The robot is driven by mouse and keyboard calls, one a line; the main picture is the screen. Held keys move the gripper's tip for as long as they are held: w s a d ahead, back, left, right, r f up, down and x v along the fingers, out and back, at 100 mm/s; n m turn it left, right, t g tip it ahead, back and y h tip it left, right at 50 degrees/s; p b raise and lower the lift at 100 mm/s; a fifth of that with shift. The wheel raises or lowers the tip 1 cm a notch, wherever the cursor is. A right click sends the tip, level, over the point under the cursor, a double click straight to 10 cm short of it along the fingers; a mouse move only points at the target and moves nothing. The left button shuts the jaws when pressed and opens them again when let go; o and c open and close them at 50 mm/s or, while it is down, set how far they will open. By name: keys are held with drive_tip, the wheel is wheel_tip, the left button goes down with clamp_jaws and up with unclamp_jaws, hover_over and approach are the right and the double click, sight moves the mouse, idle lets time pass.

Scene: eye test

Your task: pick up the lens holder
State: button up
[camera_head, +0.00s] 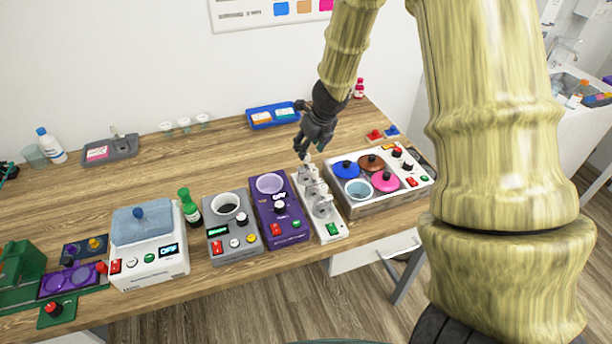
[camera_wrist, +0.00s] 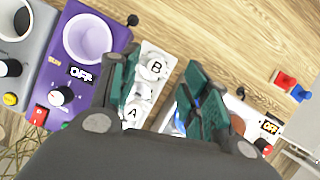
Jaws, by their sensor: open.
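I cannot surely tell which thing is the lens holder. A flat purple piece (camera_head: 68,281) with two round, lens-like discs lies at the far left of the table and may be it. My gripper (camera_head: 303,150) is far to its right, above the table behind a white unit (camera_head: 331,226) with several grey-white fittings. In the wrist view my gripper (camera_wrist: 158,68) has its green-padded fingers apart, with white parts marked A and B (camera_wrist: 154,69) seen between and beyond them. Nothing is held.
A purple device (camera_head: 281,216), a grey device (camera_head: 233,240) and a white box with a blue lid (camera_head: 145,224) stand left of the white unit. A green bottle (camera_head: 188,206) stands between. A multi-dish unit (camera_head: 378,195) is at right. The middle-left table behind the devices is mostly clear.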

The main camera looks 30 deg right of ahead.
sight(307, 156)
drive_tip(key=shift+s+b+x, duration=0.2)
drive_tip(key=shift+x, duration=0.75)
drive_tip(key=shift+s+b+x, duration=0.15)
drive_tip(key=shift+s+x, duration=0.05)
drive_tip(key=shift+x, duration=1.95)
drive_tip(key=shift+a, duration=0.1)
drive_tip(key=shift+c, duration=0.5)
clamp_jaws()
